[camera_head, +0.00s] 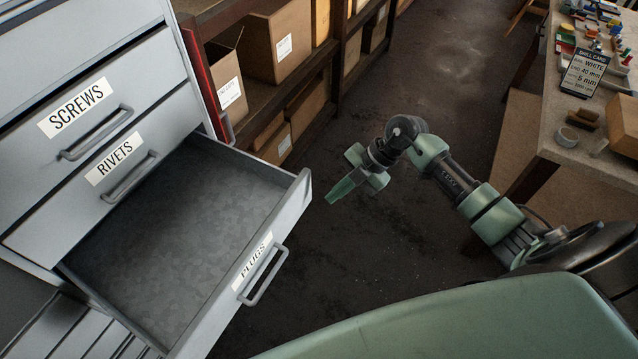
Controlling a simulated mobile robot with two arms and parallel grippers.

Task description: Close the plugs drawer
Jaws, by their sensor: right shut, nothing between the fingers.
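The plugs drawer (228,291) is pulled well out of the grey cabinet (180,72), and its inside looks empty. Its front carries a PLUGS label and a grey bar handle (266,277). The screws drawer (97,98) and the rivets drawer (120,165) above it are shut. My right gripper (332,199) is shut and empty. It hangs above the floor to the right of the plugs drawer's front corner, apart from it and from the handle. My left gripper is not in view.
Wooden shelves with cardboard boxes (278,42) stand behind the cabinet. A workbench (556,118) with small items and a drill card (584,74) is at the right. Dark floor (450,62) lies clear between them.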

